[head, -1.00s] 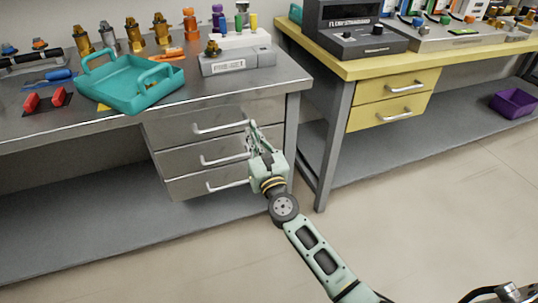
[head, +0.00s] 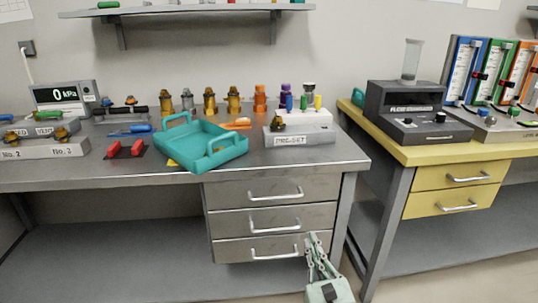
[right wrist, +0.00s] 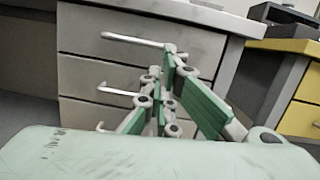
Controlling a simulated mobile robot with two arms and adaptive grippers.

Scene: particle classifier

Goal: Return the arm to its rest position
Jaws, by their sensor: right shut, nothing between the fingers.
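My right gripper (head: 314,240) is low in the head view, in front of the right end of the bottom drawer (head: 240,250). Its fingers are shut and hold nothing. In the right wrist view the gripper (right wrist: 170,60) points toward the drawer fronts, and its fingertips overlap the top drawer's front in the picture. A gap to the drawers cannot be judged exactly. Most of the right arm is out of the head view. My left gripper is not in view.
The grey workbench (head: 310,160) holds a teal tray (head: 235,150), a PRE-SET block (head: 300,139) and brass fittings. Drawer handles (head: 275,195) stick out near my gripper. A yellow-topped bench (head: 430,152) stands at the right, its leg (head: 385,230) nearby.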

